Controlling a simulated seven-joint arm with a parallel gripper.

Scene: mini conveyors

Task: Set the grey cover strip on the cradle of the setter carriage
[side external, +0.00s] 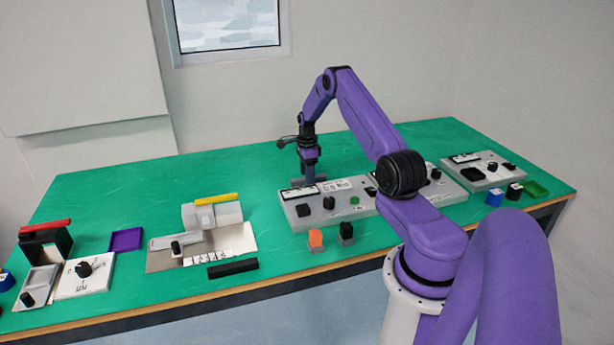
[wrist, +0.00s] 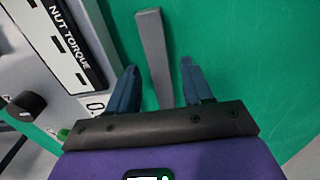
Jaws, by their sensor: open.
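The grey cover strip (wrist: 152,45) lies on the green table in the wrist view, a long narrow bar reaching between the fingers of my gripper (wrist: 160,68). The gripper is open, with one finger on each side of the strip and green gaps showing; I see no grip on it. In the side view my gripper (side external: 312,177) is low behind a grey panel, where the strip cannot be made out clearly. A grey block device (side external: 228,214) with a yellow bar (side external: 216,199) on top stands at centre left; I cannot tell whether it is the setter carriage.
The "NUT TORQUE" panel (wrist: 57,38) with a black knob (wrist: 26,106) is close left of my gripper in the wrist view. In the side view a black stand (side external: 47,243) with a red bar (side external: 45,226) is far left. Open table lies between the panel and the yellow-topped device.

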